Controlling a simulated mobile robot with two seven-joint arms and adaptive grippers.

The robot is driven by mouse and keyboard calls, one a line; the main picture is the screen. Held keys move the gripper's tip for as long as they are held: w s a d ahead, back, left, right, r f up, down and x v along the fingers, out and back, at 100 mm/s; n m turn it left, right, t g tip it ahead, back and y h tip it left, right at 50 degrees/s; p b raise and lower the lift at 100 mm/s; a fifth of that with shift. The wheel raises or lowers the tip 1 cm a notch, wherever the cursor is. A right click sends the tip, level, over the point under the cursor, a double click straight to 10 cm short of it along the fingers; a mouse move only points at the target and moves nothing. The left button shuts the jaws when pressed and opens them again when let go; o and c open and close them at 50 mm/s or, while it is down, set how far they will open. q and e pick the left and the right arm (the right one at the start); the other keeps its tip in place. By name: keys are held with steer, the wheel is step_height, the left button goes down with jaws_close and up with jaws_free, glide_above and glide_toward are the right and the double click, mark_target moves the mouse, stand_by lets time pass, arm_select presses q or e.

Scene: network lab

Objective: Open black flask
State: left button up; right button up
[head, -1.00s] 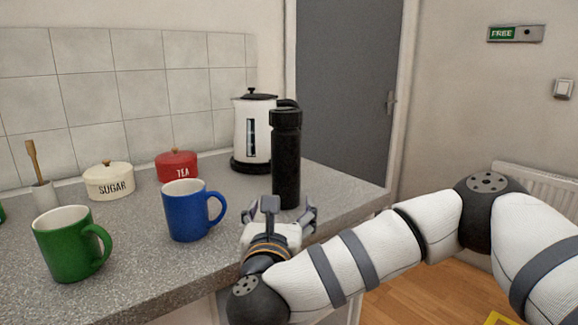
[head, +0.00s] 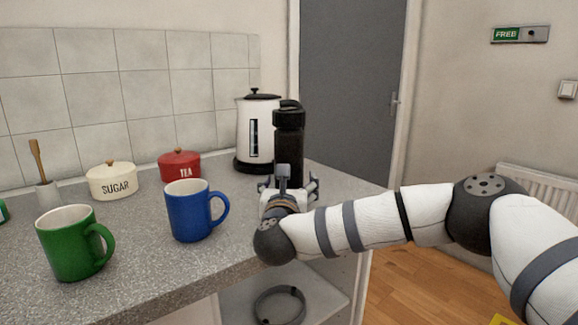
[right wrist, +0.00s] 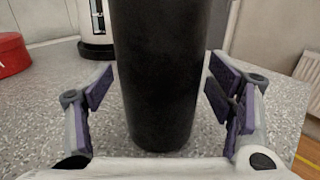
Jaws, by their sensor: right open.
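The black flask (head: 289,138) stands upright on the grey counter, near its right end and in front of the kettle. In the head view its lower part is hidden by my right gripper (head: 287,181). In the right wrist view the flask (right wrist: 160,75) stands between the open finger pads of my right gripper (right wrist: 161,95). Gaps show on both sides, so the pads are apart from it. The flask's top is out of the right wrist view. My left gripper is not in view.
A white kettle (head: 256,130) stands close behind the flask. A blue mug (head: 188,211), a green mug (head: 70,245), a red tea pot (head: 180,165) and a sugar pot (head: 112,181) stand to the left on the counter (head: 140,260). A coiled cable (head: 280,305) lies on the shelf below.

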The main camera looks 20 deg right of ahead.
steer(key=c, duration=1.8)
steer(key=shift+r, duration=0.1)
